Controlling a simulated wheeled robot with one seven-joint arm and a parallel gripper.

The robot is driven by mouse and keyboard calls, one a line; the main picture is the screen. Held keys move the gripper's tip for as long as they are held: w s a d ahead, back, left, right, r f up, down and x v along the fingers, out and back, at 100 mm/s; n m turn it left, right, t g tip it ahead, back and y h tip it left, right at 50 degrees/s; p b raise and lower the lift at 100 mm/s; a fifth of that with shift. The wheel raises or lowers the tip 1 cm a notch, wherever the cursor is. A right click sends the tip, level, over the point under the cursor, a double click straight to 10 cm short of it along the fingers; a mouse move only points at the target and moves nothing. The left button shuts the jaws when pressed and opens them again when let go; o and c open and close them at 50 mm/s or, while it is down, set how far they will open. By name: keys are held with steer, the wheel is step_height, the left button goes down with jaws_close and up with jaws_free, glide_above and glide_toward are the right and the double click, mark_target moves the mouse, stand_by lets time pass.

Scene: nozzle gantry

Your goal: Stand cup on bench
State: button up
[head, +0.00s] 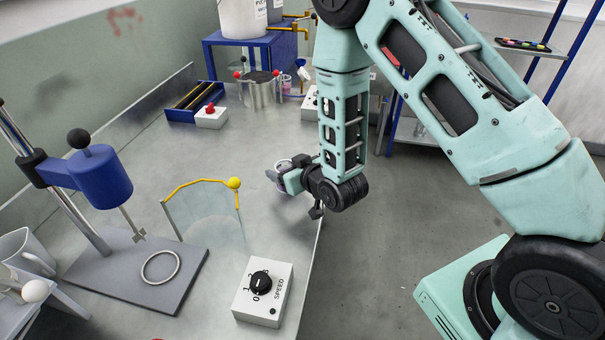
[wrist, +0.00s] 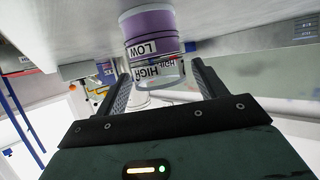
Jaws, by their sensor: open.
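The cup (wrist: 152,45) is clear, with a purple lower part and black-on-white LOW and HIGH labels. In the wrist view, which is upside down, its purple end meets the grey bench surface at the top, so it appears to stand upright on the bench. In the head view the cup (head: 283,162) is mostly hidden behind my gripper (head: 283,180), near the right edge of the bench (head: 215,160). In the wrist view my gripper (wrist: 161,72) is open, with one finger on each side of the cup and gaps showing.
A clear curved shield (head: 205,215) with a yellow-knobbed rod stands left of my gripper. A white SPEED box (head: 262,290) and a blue stirrer stand (head: 98,180) are in front. A blue tray (head: 195,101) and red-button box (head: 211,117) are farther back.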

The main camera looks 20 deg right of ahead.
steer(key=p+v, duration=0.7)
steer(key=v, duration=0.3)
steer(key=s+a+r+n+g, duration=0.2)
steer(key=s+a+r+g, duration=0.4)
steer(key=a+r+g, duration=0.4)
steer(key=s+r+n+g+h, duration=0.1)
steer(key=s+r, duration=0.3)
steer(key=s, duration=0.4)
steer(key=s+r+n+g+h, duration=0.1)
steer(key=s+r, duration=0.3)
steer(key=s, duration=0.5)
steer(key=shift+s+d+r+n+g, duration=0.4)
steer(key=shift+n+g, duration=0.1)
steer(key=shift+n, duration=0.1)
